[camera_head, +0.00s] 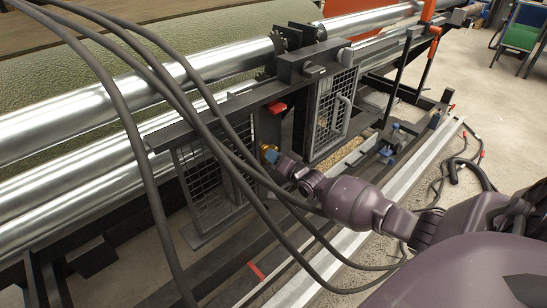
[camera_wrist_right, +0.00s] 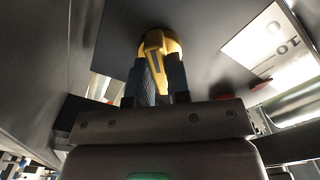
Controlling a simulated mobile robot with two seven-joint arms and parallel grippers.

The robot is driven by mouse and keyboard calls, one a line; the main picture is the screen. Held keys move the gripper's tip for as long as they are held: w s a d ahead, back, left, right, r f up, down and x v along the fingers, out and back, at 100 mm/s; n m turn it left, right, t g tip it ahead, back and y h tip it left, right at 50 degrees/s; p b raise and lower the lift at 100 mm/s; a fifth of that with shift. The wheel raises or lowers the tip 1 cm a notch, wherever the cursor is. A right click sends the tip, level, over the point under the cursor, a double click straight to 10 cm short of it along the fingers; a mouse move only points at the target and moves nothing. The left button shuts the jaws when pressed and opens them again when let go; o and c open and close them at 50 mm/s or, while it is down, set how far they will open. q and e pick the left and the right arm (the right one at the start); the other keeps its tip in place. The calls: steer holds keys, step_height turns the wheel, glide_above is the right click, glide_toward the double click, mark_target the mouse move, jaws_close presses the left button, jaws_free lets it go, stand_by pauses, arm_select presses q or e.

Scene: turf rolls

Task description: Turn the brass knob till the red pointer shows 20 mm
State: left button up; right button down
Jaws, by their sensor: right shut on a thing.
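The brass knob (camera_wrist_right: 160,42) is between the two dark fingertips of my right gripper (camera_wrist_right: 155,78) in the right wrist view. The gripper is shut on it. In the head view the knob (camera_head: 268,149) is a small yellowish spot at the tip of my right arm, mostly covered by my right gripper (camera_head: 272,156). A red pointer tip (camera_wrist_right: 262,84) shows to the right of the knob, beside a pale scale plate (camera_wrist_right: 276,47) with dark marks. I cannot read the value. In the head view a red part (camera_head: 277,107) sits above the knob. My left gripper is out of view.
Long shiny rollers (camera_head: 70,112) run behind a dark frame. Mesh guards (camera_head: 332,112) stand on both sides of the knob. Thick dark cables cross in front of the machine. A pale rail (camera_head: 401,163) runs along the floor at the right.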

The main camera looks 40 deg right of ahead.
steer(key=c, duration=1.1)
jaws_free()
steer(key=shift+s, duration=0.15)
steer(key=shift+s, duration=0.25)
steer(key=s, duration=0.3)
steer(key=s+p, duration=0.1)
steer(key=s, duration=0.2)
steer(key=s+d+p, duration=0.1)
steer(key=s, duration=0.3)
